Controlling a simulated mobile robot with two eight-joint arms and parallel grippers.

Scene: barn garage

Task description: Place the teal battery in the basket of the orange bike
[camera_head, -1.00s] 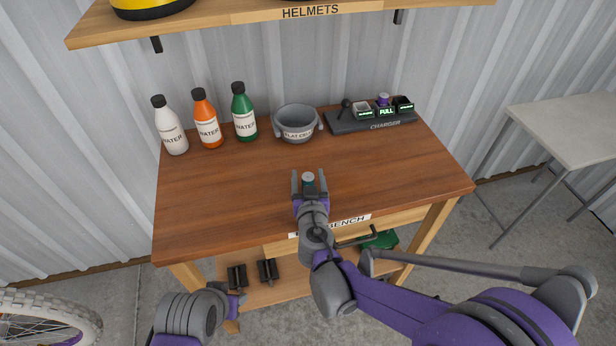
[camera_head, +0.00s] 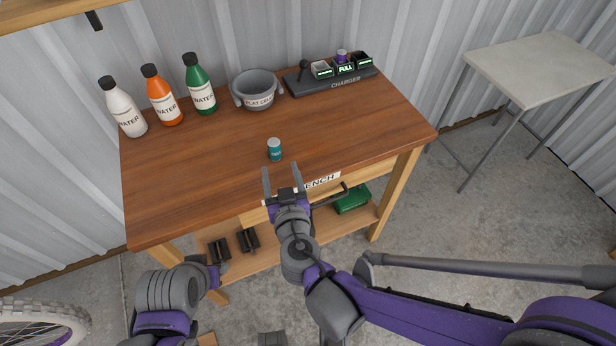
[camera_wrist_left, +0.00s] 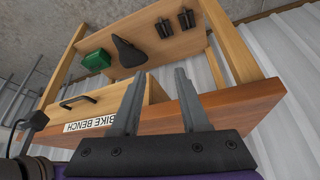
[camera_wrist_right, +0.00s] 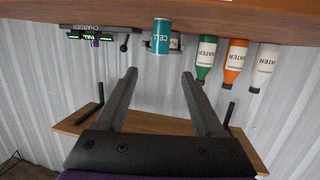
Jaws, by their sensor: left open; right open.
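The teal battery (camera_head: 275,150) stands upright on the wooden bench (camera_head: 200,150), near its front edge. It also shows in the right wrist view (camera_wrist_right: 162,37), just beyond the fingertips. My right gripper (camera_head: 281,170) is open and empty at the bench's front edge, its fingers pointing at the battery but apart from it. My left gripper, low in front of the bench, shows open and empty in its wrist view (camera_wrist_left: 158,78). A bike wheel (camera_head: 45,312) with a pale tyre shows at the lower left. No orange bike frame or basket is in view.
White, orange (camera_head: 162,97) and green water bottles and a grey flat-cell cup (camera_head: 256,92) stand at the bench's back. A charger (camera_head: 330,78) sits at the back right. A drawer handle juts from the front. The bench middle is clear.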

